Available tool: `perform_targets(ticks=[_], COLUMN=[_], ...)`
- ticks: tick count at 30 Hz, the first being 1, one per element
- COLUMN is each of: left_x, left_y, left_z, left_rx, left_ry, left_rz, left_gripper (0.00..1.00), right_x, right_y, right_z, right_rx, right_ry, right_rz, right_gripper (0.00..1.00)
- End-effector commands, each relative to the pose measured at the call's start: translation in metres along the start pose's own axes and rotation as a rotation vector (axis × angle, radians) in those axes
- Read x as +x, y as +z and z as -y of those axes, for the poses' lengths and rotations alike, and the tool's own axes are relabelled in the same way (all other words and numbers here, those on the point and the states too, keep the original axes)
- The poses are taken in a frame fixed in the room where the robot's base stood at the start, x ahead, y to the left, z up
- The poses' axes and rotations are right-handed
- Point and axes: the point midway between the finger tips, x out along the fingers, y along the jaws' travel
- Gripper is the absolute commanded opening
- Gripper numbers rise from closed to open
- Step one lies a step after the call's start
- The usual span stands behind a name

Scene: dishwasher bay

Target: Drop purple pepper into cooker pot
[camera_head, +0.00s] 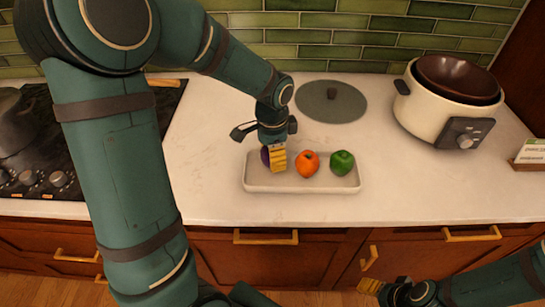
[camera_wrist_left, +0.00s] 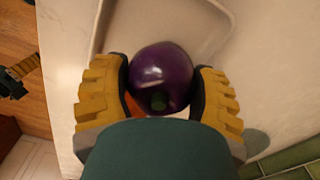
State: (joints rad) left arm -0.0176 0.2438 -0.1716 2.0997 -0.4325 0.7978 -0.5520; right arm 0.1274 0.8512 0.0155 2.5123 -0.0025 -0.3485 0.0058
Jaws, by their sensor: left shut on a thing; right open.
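The purple pepper (camera_wrist_left: 160,76) is glossy and dark, and sits between the yellow ribbed fingers of my left gripper (camera_wrist_left: 158,92). In the head view the pepper (camera_head: 265,156) is mostly hidden behind the left gripper (camera_head: 275,160), at the left end of the white tray (camera_head: 300,187). My left gripper is shut on it; I cannot tell whether it touches the tray. The cooker pot (camera_head: 425,112) is cream with a dark brown inner bowl (camera_head: 458,78), at the back right, uncovered. My right gripper (camera_head: 384,287) is open and empty, low in front of the cabinets.
An orange pepper (camera_head: 307,164) and a green pepper (camera_head: 342,162) sit in the tray. A grey round lid (camera_head: 331,101) lies behind it. A black stove (camera_head: 60,150) is at the left. A small sign (camera_head: 531,152) stands at the right. Counter between tray and pot is clear.

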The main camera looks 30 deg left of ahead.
Motion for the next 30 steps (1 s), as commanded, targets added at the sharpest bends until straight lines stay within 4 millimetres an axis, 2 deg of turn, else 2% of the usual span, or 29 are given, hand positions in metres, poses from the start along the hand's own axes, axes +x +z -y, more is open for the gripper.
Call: perform_targets(ticks=[1,6,12,17,30], left_x=[-0.014,-0.048,-0.075,-0.083,-0.085], left_y=[-0.001,-0.001,-0.001,-0.001,-0.002], left_z=[0.001,0.001,0.000,0.000,0.003], left_rx=[0.000,0.000,0.002,0.001,0.002], left_ry=[-0.004,-0.003,-0.002,-0.002,-0.003], left_rz=[-0.005,-0.005,-0.002,-0.002,0.000], left_gripper=[0.23,0.22,0.22,0.22,0.22], right_x=[-0.005,-0.012,-0.017,-0.018,-0.020], right_y=[0.000,-0.004,-0.006,-0.007,-0.007], right_z=[0.002,0.004,0.006,0.007,0.007], right_rx=[0.000,0.003,0.004,0.005,0.005], right_ry=[0.000,0.001,0.001,0.002,0.001], right_rz=[0.001,-0.007,-0.013,-0.015,-0.016], right_gripper=[0.61,0.61,0.61,0.61,0.61])
